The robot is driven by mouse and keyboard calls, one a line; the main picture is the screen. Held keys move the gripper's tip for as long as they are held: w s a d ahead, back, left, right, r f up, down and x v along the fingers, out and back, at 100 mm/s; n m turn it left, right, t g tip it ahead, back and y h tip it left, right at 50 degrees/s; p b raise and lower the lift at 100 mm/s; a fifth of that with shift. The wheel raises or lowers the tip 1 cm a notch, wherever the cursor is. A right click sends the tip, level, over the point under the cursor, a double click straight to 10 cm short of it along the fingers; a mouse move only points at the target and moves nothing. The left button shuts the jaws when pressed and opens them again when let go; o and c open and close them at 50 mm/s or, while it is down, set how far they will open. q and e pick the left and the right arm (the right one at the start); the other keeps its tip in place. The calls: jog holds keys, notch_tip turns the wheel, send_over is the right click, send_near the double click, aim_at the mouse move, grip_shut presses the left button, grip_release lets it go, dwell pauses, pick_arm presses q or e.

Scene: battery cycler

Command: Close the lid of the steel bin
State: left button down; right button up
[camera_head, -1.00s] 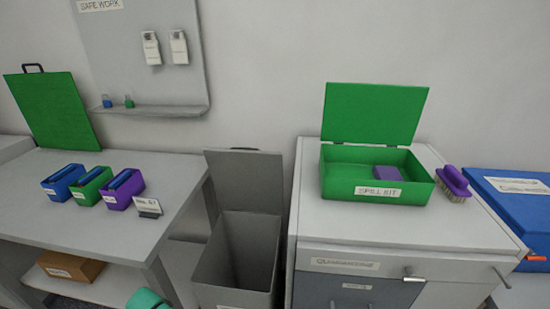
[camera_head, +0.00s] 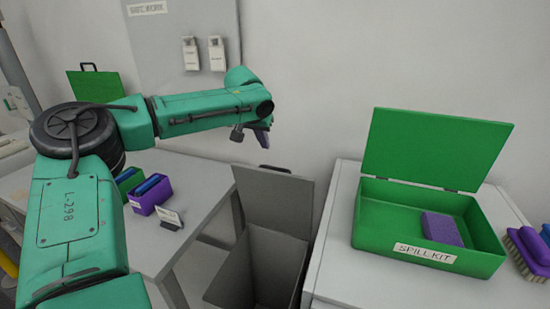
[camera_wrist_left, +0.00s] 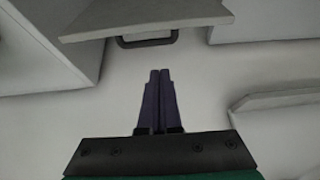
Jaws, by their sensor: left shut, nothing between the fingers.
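The steel bin (camera_head: 276,268) is a grey, open-topped box between the bench and the cabinet in the head view. Its grey lid (camera_head: 272,200) stands up open at the back, with a dark handle (camera_head: 273,169) on its top edge. In the wrist view the lid (camera_wrist_left: 150,18) is at the top, with its handle (camera_wrist_left: 148,42) sticking out towards the fingers. My left gripper (camera_head: 263,140) is above the lid's top edge in the head view. Its dark fingers (camera_wrist_left: 160,73) are shut, empty and apart from the handle. My right gripper is not in view.
A green spill kit box (camera_head: 378,229) with its lid open stands on the white cabinet (camera_head: 350,284), right of the bin. A purple brush (camera_head: 528,252) lies beside it. The bench (camera_head: 190,192) on the left holds small boxes and a label stand. The wall is behind the bin.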

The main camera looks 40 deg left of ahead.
aim_at(267, 170)
pick_arm(q)
jog(key=p+x, duration=0.1)
jog(key=x, duration=0.4)
jog(key=w+p+x, duration=0.1)
jog(key=x, duration=0.2)
jog(key=shift+w+d+f+p, duration=0.15)
jog(key=shift+d+p, duration=0.1)
jog(key=shift+p, duration=0.05)
jog(key=s, duration=0.2)
jog(key=s+d+p, duration=0.1)
jog(key=s, duration=0.1)
jog(key=shift+f, duration=0.2)
jog(key=shift+s+f, duration=0.1)
jog(key=shift+s, duration=0.05)
jog(key=shift+d+f, duration=0.1)
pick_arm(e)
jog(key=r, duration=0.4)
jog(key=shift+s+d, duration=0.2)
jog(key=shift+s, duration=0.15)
